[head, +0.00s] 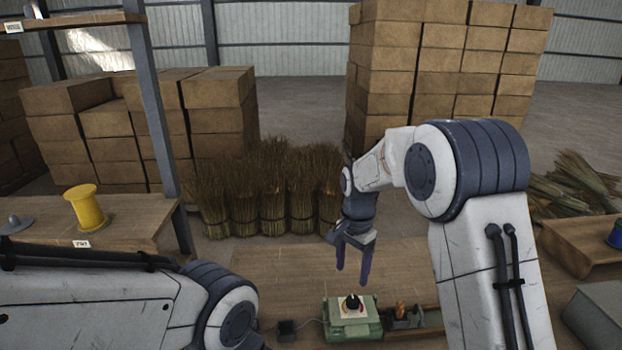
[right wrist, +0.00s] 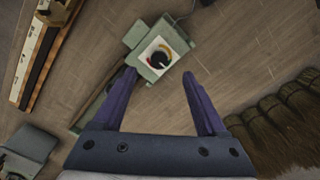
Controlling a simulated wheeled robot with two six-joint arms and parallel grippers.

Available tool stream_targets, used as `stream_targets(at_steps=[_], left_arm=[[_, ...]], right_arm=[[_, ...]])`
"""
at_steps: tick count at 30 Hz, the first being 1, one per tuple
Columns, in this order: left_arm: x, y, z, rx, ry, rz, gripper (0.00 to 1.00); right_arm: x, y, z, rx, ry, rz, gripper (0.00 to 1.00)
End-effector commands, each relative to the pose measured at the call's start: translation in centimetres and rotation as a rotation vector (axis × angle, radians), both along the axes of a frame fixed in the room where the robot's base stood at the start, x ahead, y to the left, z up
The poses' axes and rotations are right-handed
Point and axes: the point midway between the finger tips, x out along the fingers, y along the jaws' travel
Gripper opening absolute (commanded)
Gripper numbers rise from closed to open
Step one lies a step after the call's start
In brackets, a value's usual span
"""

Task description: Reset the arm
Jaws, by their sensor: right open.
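My right arm comes in from the right in the head view and bends down over the bench. My right gripper (head: 353,275) points down above the bench, its two purple fingers apart with nothing between them. In the right wrist view the open fingers (right wrist: 162,105) frame empty space. A green machine box (head: 353,318) with a dial on a white plate sits on the bench below the gripper. The dial (right wrist: 160,58) also shows in the right wrist view, beyond the fingertips and apart from them. My left arm shows at lower left; its gripper is out of the picture.
Bundles of broom straw (head: 270,190) stand behind the bench. A yellow spool (head: 85,207) sits on the left table (head: 130,215). Stacked cardboard boxes (head: 440,60) rise at the back. A wooden tray (head: 428,319) lies right of the green box. Bare bench (head: 285,262) is free left of the gripper.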

Motion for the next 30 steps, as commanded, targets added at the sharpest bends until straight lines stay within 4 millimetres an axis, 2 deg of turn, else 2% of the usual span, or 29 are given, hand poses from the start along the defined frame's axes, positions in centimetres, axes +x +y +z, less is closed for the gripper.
stream_targets(at_steps=[2,5,7,9,12,15,18,21,30], left_arm=[[0.0,0.0,0.0,0.000,0.000,0.000,0.54],[0.0,0.0,0.0,0.000,0.000,0.000,0.54],[0.0,0.0,0.0,0.000,0.000,0.000,0.54],[0.0,0.0,0.0,0.000,0.000,0.000,0.54],[0.0,0.0,0.0,0.000,0.000,0.000,0.54],[0.0,0.0,0.0,0.000,0.000,0.000,0.54],[0.0,0.0,0.0,0.000,0.000,0.000,0.54],[0.0,0.0,0.0,0.000,0.000,0.000,0.54],[0.0,0.0,0.0,0.000,0.000,0.000,0.54]], right_arm=[[-2.6,2.6,1.7,0.008,-0.009,0.142,0.74],[-7.7,6.0,3.8,0.019,-0.020,0.403,0.74],[-12.0,8.0,5.0,0.028,-0.029,0.609,0.74],[-16.4,9.3,5.7,0.037,-0.036,0.811,0.74],[-22.2,9.9,6.0,0.047,-0.049,1.077,0.74],[-26.7,9.7,5.7,0.057,-0.059,1.291,0.74],[-29.6,9.3,5.3,0.063,-0.067,1.437,0.74],[-31.0,9.0,5.0,0.065,-0.071,1.515,0.74],[-31.4,8.9,4.9,0.066,-0.069,1.537,0.74]])
